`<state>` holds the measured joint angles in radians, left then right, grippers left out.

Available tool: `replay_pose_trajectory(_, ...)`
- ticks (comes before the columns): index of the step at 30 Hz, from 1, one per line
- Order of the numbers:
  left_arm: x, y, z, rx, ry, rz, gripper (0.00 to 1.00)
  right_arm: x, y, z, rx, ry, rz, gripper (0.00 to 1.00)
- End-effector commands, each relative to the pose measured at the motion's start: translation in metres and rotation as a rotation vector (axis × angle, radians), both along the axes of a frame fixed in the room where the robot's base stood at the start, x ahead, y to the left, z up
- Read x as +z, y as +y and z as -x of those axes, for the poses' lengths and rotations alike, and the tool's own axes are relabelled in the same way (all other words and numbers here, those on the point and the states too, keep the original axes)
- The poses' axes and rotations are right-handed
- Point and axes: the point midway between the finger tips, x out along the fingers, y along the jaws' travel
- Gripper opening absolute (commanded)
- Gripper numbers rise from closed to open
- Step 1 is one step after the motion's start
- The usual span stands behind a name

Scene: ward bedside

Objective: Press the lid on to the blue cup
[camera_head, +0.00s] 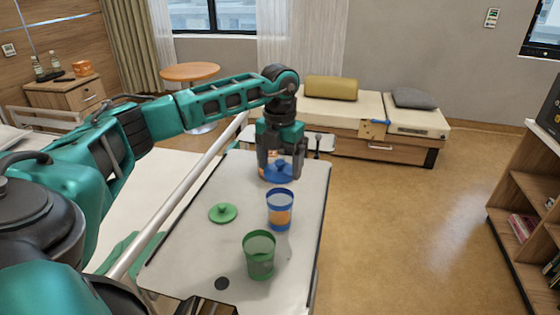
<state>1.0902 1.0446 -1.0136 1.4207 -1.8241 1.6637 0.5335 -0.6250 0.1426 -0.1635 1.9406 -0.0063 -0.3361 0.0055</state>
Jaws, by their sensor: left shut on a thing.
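The blue cup (280,211) stands upright on the white overbed table (190,260), open at the top, with something orange inside. My left gripper (281,169) points down beyond the cup, shut on the knob of the blue lid (275,176). The lid is level and apart from the cup, just behind its rim in the picture. Its exact height over the table is hard to tell. The gripper fingers hide part of the lid. My right gripper is not in view.
A green cup (259,258) stands nearer on the table, and a green lid (222,213) lies left of the blue cup. A small orange thing shows partly beside the blue lid. A dark disc (222,283) is at the near edge. A bed rail (182,200) runs along the left.

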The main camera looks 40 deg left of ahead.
Motion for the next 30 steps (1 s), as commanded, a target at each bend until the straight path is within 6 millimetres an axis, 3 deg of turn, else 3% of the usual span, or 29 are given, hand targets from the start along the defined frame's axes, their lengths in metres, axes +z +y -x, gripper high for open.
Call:
replay_pose_trajectory(8, -0.014, 0.0, 0.0, 0.007, 0.001, -0.001, 0.55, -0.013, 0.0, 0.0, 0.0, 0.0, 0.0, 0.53)
replay_pose_trajectory(18, -0.047, 0.0, 0.001, 0.005, 0.001, -0.001, 0.55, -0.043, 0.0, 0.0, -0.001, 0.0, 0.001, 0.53)
replay_pose_trajectory(30, -0.064, 0.0, 0.0, 0.003, 0.0, 0.0, 0.55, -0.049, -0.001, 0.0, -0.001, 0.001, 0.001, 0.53)
